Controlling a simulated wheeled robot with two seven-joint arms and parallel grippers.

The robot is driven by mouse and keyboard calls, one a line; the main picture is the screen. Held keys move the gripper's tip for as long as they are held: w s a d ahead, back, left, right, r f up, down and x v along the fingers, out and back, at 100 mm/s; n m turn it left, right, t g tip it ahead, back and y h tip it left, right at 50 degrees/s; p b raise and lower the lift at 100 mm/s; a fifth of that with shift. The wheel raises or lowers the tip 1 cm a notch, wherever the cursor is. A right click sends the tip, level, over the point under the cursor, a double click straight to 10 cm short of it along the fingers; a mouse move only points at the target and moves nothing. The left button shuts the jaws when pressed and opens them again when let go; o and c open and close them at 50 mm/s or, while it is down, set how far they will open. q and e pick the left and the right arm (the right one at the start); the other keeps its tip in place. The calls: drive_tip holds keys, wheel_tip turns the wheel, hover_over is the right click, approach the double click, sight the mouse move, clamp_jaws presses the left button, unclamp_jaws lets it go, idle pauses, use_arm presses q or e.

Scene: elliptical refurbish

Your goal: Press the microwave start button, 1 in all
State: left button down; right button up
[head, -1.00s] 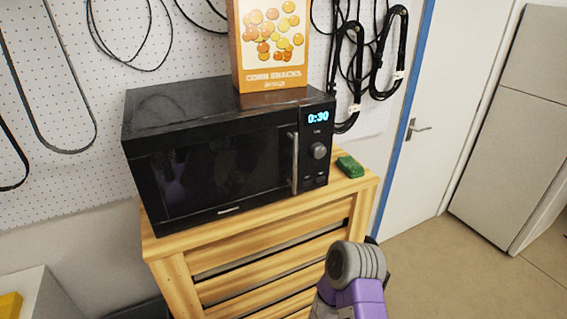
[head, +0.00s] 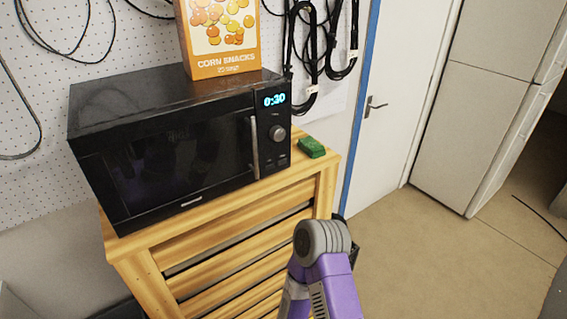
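The black microwave (head: 185,150) stands on a wooden slatted cabinet, its door shut. Its control panel (head: 275,130) is on the right of the front, with a lit blue display (head: 274,99) reading 0:30 and a round knob (head: 277,133) below it. Small buttons sit under the knob, too small to tell which is the start button. A grey and purple part of my arm shows at the bottom, in front of the cabinet and apart from the microwave. Neither gripper is visible.
The wooden cabinet (head: 230,228) carries the microwave. A green block (head: 311,148) lies on its top, right of the microwave. An orange corn snacks box (head: 220,35) stands on the microwave. Black cables hang behind. Open floor (head: 430,245) lies to the right.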

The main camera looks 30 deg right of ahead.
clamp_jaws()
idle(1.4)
